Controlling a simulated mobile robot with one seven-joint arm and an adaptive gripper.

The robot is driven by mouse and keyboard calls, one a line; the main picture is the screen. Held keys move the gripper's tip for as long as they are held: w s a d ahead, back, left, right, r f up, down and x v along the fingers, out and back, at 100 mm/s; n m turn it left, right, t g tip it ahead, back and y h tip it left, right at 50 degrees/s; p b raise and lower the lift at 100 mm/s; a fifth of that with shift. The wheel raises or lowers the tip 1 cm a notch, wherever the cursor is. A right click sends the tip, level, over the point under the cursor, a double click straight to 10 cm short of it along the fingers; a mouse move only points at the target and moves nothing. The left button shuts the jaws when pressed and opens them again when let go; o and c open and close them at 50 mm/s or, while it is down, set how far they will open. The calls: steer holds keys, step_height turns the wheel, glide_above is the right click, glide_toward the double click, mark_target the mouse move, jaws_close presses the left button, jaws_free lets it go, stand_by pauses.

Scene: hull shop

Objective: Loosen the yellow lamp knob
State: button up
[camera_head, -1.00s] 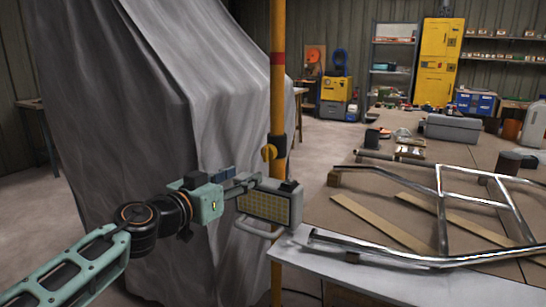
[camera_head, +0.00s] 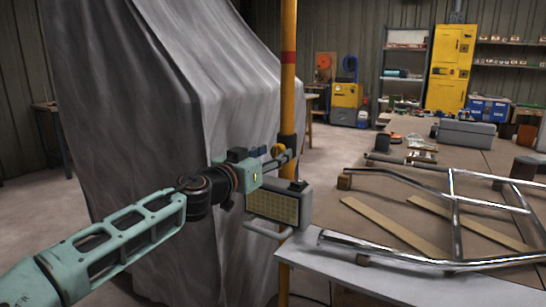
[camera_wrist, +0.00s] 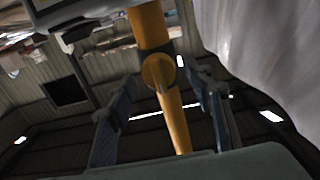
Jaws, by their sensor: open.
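The yellow lamp knob (camera_head: 278,150) sits on the dark clamp collar of the yellow pole (camera_head: 288,88). In the wrist view the knob (camera_wrist: 157,71) is a round yellow disc with a raised bar, in front of the pole (camera_wrist: 173,118). My gripper (camera_head: 284,156) is open at the knob's height. In the wrist view its two blue-grey fingers (camera_wrist: 163,92) stand on either side of the knob, with gaps. The lamp (camera_head: 277,205), a box with a yellowish gridded face, hangs on the pole just below my gripper. Contact with the knob cannot be seen.
A grey sheet (camera_head: 175,110) drapes a large shape behind my arm. A workbench (camera_head: 380,215) at right carries a chrome tube frame (camera_head: 452,210), wooden strips and a grey toolbox (camera_head: 466,133). Open floor (camera_head: 340,145) lies behind the pole.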

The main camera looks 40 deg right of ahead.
steer(key=shift+w+d, duration=0.1)
steer(key=shift+d, duration=0.15)
steer(key=c, duration=1.1)
steer(key=shift+c, duration=0.2)
